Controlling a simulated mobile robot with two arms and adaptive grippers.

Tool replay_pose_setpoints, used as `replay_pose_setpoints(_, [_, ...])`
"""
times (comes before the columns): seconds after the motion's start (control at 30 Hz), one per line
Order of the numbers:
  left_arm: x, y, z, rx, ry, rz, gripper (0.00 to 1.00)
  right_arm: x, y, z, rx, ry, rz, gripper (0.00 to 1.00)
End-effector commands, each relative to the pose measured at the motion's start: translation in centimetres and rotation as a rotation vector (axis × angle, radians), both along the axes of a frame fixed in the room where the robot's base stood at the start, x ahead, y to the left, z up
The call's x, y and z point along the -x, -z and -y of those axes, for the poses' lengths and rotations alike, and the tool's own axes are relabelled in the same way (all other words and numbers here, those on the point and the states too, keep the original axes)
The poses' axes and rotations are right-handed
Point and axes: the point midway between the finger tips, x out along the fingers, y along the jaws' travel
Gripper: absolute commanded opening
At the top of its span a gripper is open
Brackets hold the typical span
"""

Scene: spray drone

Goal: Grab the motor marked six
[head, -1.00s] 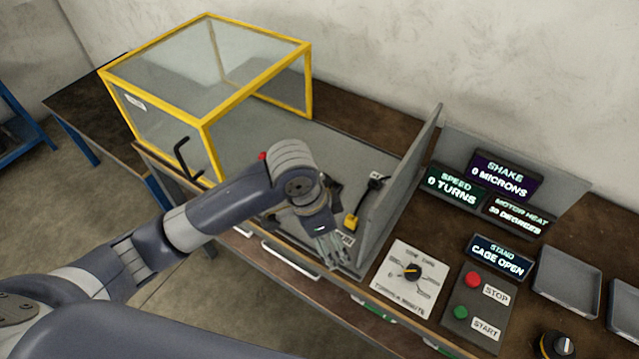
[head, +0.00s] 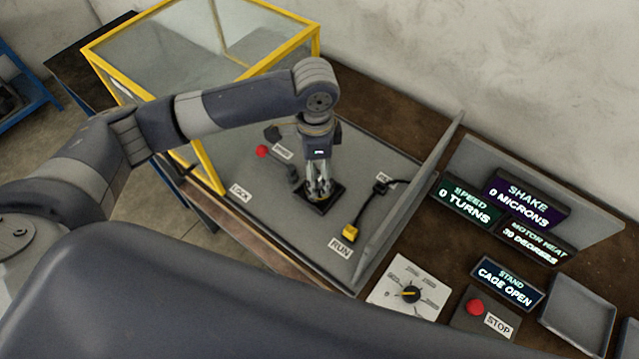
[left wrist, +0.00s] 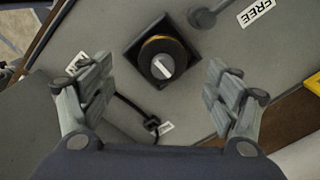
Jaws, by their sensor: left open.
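A round motor with a yellow ring and a pale bar on its top (left wrist: 162,62) stands on a black square base (head: 340,186) on the grey stand plate. I cannot read a number on it. My left gripper (head: 318,187) is open and points down right over the motor, hiding most of it in the head view. In the left wrist view the open fingers (left wrist: 158,80) are spread left and right of the motor, apart from it. My right gripper is not in view.
The yellow-framed clear cage (head: 200,75) stands behind and left of the plate. A grey upright panel (head: 410,200) edges the plate's right. A yellow-ended lever or plug (head: 349,232) lies near the RUN label. A dial (head: 409,293), displays and a grey tray (head: 578,312) are farther right.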

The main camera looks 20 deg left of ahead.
Motion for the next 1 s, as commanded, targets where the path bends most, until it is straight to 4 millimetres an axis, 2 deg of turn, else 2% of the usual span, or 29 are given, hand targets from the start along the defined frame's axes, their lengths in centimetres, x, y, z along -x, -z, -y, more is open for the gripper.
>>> replay_pose_setpoints(0.07, [0.0, 0.5, 0.0, 0.000, 0.000, 0.001, 0.82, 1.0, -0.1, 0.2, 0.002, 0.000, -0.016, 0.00])
replay_pose_setpoints(0.17, [0.0, 1.2, 0.1, 0.000, -0.001, 0.000, 0.82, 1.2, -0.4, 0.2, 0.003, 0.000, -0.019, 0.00])
replay_pose_setpoints(0.33, [-0.1, 3.5, 0.5, 0.000, -0.001, -0.001, 0.82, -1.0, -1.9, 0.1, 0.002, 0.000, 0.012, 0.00])
replay_pose_setpoints(0.5, [-0.1, 5.6, 0.5, 0.000, 0.000, 0.001, 0.82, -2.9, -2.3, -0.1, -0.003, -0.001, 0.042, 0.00])
replay_pose_setpoints(0.77, [-0.2, 6.0, 0.5, 0.001, 0.001, 0.004, 0.82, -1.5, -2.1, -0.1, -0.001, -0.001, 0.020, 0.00])
replay_pose_setpoints(1.0, [-0.2, 6.0, 0.5, 0.001, 0.001, 0.004, 0.29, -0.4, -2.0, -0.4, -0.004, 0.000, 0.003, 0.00])
